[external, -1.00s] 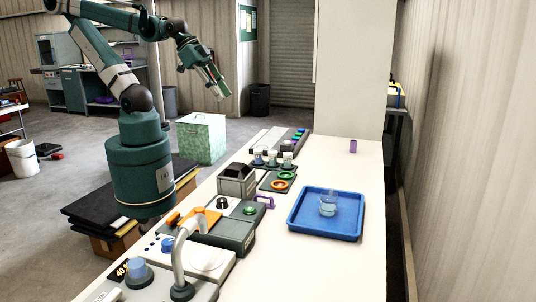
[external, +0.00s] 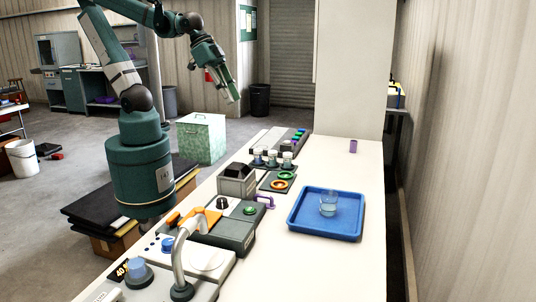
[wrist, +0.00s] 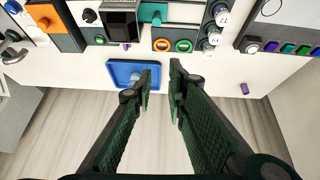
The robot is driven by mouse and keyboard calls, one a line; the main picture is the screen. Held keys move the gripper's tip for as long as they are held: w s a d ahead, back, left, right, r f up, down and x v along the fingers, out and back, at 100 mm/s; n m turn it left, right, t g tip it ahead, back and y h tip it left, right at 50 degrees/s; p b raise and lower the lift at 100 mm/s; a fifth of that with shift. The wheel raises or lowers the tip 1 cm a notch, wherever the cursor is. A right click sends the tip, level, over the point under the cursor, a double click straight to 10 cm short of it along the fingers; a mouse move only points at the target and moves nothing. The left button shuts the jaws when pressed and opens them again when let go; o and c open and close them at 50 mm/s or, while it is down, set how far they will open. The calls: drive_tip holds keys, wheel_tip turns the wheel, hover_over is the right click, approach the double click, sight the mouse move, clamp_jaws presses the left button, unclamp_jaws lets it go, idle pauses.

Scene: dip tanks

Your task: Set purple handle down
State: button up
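A purple handle (external: 265,201) sticks out from the right side of a dark grey-green unit on the bench. In the wrist view a small purple piece that looks like it (wrist: 126,46) shows at the front edge of the units. Whether the handle is raised or lowered is hard to tell. My gripper (external: 234,96) is in the air beyond the bench's left edge, well above and apart from the handle. In the wrist view my gripper (wrist: 161,76) has its two fingers apart with nothing between them.
A blue tray (external: 296,222) with a beaker (external: 328,206) stands right of the handle. A purple cylinder (external: 353,146) stands at the far right. Orange and green rings and white-capped jars (external: 273,158) are behind the handle. A curved grey pipe (external: 181,252) rises in front.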

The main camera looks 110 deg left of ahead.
drive_tip(key=w+d+f+g, duration=0.2)
drive_tip(key=w+d+f, duration=0.1)
drive_tip(key=w, duration=0.3)
drive_tip(key=w+d+f+g, duration=0.1)
drive_tip(key=w+d+f, duration=0.2)
drive_tip(key=w, duration=0.3)
drive_tip(key=g+h, duration=0.2)
drive_tip(key=g, duration=0.1)
approach(271, 205)
drive_tip(key=shift+s+a+r, duration=0.15)
drive_tip(key=shift+s+r, duration=0.15)
drive_tip(key=shift+r, duration=0.2)
drive_tip(key=shift+s+a+r, duration=0.15)
drive_tip(key=shift+s+r, duration=0.15)
drive_tip(key=shift+r, duration=0.25)
drive_tip(key=shift+x, duration=1.3)
drive_tip(key=shift+x, duration=2.6)
drive_tip(key=shift+c, duration=0.5)
